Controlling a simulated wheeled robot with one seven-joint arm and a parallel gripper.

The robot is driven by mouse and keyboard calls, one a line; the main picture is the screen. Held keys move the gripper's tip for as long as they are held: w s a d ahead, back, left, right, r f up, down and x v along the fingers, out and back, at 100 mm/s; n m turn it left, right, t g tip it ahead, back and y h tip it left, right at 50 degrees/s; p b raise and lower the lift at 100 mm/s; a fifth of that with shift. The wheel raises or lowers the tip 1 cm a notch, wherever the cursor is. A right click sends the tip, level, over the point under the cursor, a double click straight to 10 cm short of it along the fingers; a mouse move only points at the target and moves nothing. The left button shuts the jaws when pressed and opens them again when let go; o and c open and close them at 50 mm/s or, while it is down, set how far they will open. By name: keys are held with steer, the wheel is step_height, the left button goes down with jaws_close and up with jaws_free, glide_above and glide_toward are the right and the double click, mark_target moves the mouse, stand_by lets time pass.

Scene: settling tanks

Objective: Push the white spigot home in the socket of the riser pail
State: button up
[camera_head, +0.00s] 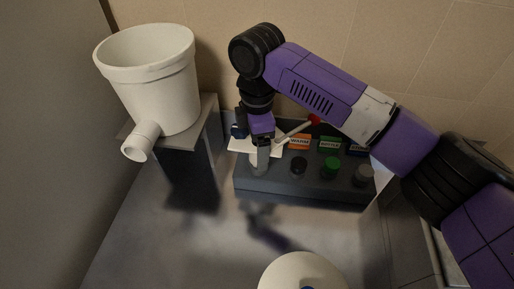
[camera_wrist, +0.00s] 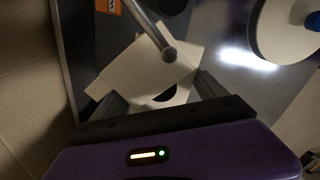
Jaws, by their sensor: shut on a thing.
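The riser pail (camera_head: 150,82) is a white, open-topped pail on a dark stand at the left in the head view. Its short round socket (camera_head: 140,142) juts out low on its side, facing the front left. My gripper (camera_head: 261,160) points down over the panel, well right of the pail, and is shut on a pale piece that I take to be the white spigot (camera_head: 257,168). In the wrist view my gripper (camera_wrist: 160,97) has a whitish piece with a dark opening, the spigot (camera_wrist: 150,105), between its fingers. The spigot is apart from the socket; much of it is hidden.
A dark control panel (camera_head: 300,187) with coloured labels and several knobs lies below my gripper. A white round object (camera_head: 285,270) stands in front. Bare grey surface separates it from the panel.

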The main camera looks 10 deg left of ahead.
step_height(320, 180, up, 19)
steer(key=shift+f, duration=0.1)
steer(key=shift+c, duration=1.4)
